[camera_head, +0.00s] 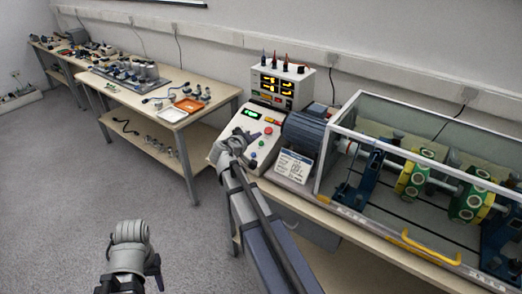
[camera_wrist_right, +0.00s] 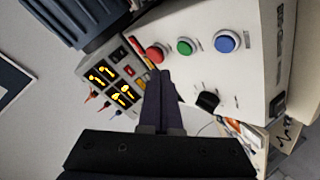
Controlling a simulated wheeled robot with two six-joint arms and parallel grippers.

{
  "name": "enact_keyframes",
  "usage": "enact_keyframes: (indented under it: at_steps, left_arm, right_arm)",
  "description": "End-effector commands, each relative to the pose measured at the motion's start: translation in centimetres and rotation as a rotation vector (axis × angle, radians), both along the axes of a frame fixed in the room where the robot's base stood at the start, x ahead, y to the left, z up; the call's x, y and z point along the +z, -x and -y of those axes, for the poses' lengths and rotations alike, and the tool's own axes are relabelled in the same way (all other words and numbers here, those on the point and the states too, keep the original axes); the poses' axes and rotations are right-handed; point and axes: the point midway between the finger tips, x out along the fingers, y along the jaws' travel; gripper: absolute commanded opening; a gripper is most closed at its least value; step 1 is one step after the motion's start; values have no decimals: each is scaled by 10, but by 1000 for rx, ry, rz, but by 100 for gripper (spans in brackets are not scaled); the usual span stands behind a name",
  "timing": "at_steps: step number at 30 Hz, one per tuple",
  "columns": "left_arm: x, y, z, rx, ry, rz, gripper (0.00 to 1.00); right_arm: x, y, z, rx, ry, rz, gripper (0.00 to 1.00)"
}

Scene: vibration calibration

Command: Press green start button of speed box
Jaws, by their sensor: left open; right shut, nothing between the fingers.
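The speed box (camera_head: 240,133) is a white unit with a sloped panel on the bench, left of the motor. In the right wrist view its green start button (camera_wrist_right: 184,47) sits between a red button (camera_wrist_right: 155,52) and a blue button (camera_wrist_right: 227,41). A black knob (camera_wrist_right: 207,100) is on the same panel. My right gripper (camera_head: 237,141) is over the panel, shut and empty. In the right wrist view its fingertips (camera_wrist_right: 165,76) appear just below the red and green buttons; contact cannot be told. My left gripper (camera_head: 130,230) is open over the floor at lower left.
A white instrument with yellow displays (camera_head: 280,88) stands behind the speed box. A grey motor (camera_head: 305,131) and a clear-covered rotor rig (camera_head: 430,170) are to the right. A side table with an orange tray (camera_head: 188,105) stands at left. The floor between is clear.

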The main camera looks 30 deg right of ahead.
Motion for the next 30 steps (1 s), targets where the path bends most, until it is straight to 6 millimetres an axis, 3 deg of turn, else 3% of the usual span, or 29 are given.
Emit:
enact_keyframes:
  at_steps: [1,6,30]
  left_arm:
    - [-13,0,0,0,0,0,50]
    - [-24,0,0,0,0,0,50]
    - [-24,0,0,0,0,0,50]
  right_arm:
    - [-13,-2,3,-1,0,-1,0]
    - [-24,-4,10,-2,0,0,0]
    - [-24,-4,11,0,0,0,0]
